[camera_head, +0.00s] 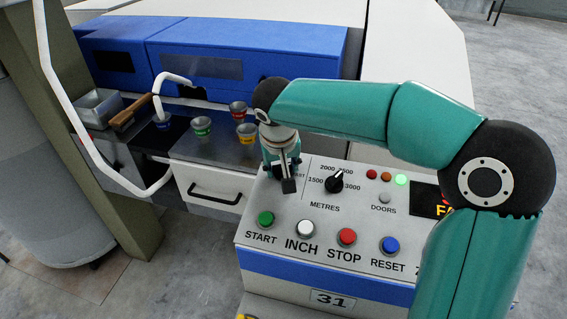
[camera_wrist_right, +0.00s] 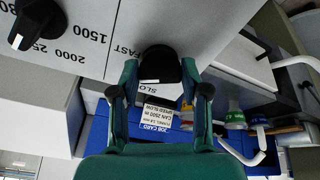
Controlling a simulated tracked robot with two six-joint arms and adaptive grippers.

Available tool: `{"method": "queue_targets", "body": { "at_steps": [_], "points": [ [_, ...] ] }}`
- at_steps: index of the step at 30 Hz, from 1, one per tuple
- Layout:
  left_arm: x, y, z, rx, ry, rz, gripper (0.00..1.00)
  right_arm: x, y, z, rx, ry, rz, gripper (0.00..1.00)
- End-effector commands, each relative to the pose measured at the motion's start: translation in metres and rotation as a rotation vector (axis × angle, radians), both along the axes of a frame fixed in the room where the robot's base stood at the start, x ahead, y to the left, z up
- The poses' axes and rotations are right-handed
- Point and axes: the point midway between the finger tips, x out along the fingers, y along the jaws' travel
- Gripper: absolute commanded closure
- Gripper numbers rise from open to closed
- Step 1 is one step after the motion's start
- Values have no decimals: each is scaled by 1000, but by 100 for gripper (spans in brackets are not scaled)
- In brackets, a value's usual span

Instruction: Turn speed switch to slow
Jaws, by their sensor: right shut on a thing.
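The speed switch is a black knob (camera_wrist_right: 160,62) on the light grey control panel (camera_head: 310,215). In the right wrist view, the word FAST stands beside it and part of SLOW shows close to the fingers. My right gripper (camera_wrist_right: 158,80) is shut on the knob, one finger on each side. In the head view my right gripper (camera_head: 286,176) reaches down onto the panel left of the metres dial and hides most of the switch. My left gripper is not in view.
The metres dial (camera_head: 335,182) sits close to the right of my gripper. Start (camera_head: 266,219), inch (camera_head: 305,229), stop (camera_head: 347,237) and reset (camera_head: 390,245) buttons line the front. Coloured cups stand left of the panel. A job card (camera_wrist_right: 163,116) reads speed slow.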

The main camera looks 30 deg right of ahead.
Motion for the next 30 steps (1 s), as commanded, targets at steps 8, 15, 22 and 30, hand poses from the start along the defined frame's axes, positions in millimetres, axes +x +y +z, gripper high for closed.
{"method": "queue_targets", "body": {
  "at_steps": [8, 15, 22, 30],
  "points": [
    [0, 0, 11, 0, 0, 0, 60, -1, -1, 2, -39, 50, 254, 89],
    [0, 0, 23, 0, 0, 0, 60, -1, -2, 3, -76, 94, 474, 89],
    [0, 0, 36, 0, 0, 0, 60, -1, -4, 4, -111, 136, 684, 89],
    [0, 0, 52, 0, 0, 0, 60, 0, -5, 4, -148, 179, 901, 89]
  ]
}}
